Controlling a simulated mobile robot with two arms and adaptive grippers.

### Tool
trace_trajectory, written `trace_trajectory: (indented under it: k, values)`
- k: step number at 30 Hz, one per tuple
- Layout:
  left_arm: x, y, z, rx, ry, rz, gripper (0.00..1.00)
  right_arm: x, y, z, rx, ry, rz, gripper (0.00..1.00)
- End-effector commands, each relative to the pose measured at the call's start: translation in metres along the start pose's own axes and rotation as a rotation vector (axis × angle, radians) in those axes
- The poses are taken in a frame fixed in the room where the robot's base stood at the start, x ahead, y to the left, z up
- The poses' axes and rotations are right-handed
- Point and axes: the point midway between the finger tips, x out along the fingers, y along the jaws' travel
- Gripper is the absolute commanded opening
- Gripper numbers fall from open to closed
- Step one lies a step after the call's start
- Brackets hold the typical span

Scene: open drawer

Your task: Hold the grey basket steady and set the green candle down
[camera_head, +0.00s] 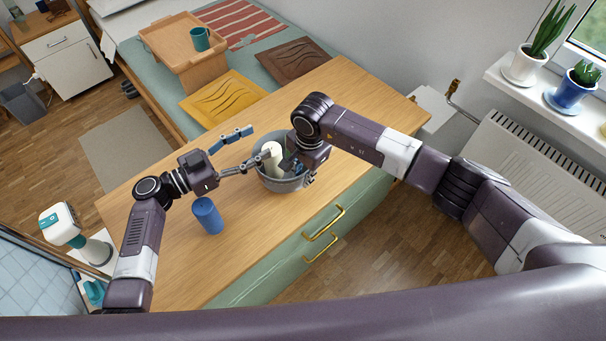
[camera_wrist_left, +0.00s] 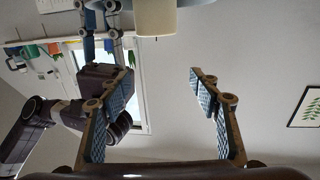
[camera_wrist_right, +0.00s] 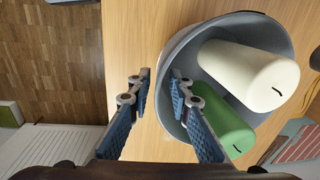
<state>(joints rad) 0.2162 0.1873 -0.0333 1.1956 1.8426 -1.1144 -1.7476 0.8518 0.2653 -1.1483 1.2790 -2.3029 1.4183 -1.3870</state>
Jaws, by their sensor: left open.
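The grey basket (camera_head: 284,184) stands on the wooden top. The green candle (camera_wrist_right: 222,125) lies tilted inside it, beside a thick white candle (camera_wrist_right: 248,75); in the head view the green candle is mostly hidden. My right gripper (camera_wrist_right: 160,75) is at the basket's rim, one finger inside and one outside, narrowed on the wall; contact is hard to make out. My left gripper (camera_head: 253,146) is open and empty, just left of the basket. Its spread fingers show in the left wrist view (camera_wrist_left: 163,75), with the white candle (camera_wrist_left: 155,18) at the top edge.
A blue cylinder (camera_head: 207,215) stands on the wooden top, below my left gripper. A green drawer front with brass handles (camera_head: 323,222) is below the near edge. Bare wooden surface lies behind the basket and left of it.

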Motion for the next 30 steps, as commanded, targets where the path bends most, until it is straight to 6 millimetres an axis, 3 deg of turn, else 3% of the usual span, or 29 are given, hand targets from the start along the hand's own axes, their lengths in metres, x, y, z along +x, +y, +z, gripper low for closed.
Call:
trace_trajectory:
  k: [9, 13, 24, 30]
  values:
    - [0.0, 0.0, 0.0, 0.0, 0.0, 0.0, 0.57, 0.0, 0.001, 0.0, 0.0, 0.0, 0.001, 0.25]
    - [0.0, 0.0, 0.0, 0.0, 0.0, 0.0, 0.57, -0.01, 0.0, -0.001, 0.001, 0.002, -0.001, 0.25]
    - [0.0, 0.0, 0.0, 0.0, 0.0, 0.0, 0.57, -0.085, -0.001, -0.002, 0.0, 0.003, -0.002, 0.25]
    - [0.0, 0.0, 0.0, 0.0, 0.0, 0.0, 0.57, -0.112, 0.0, -0.001, 0.0, 0.001, 0.0, 0.25]
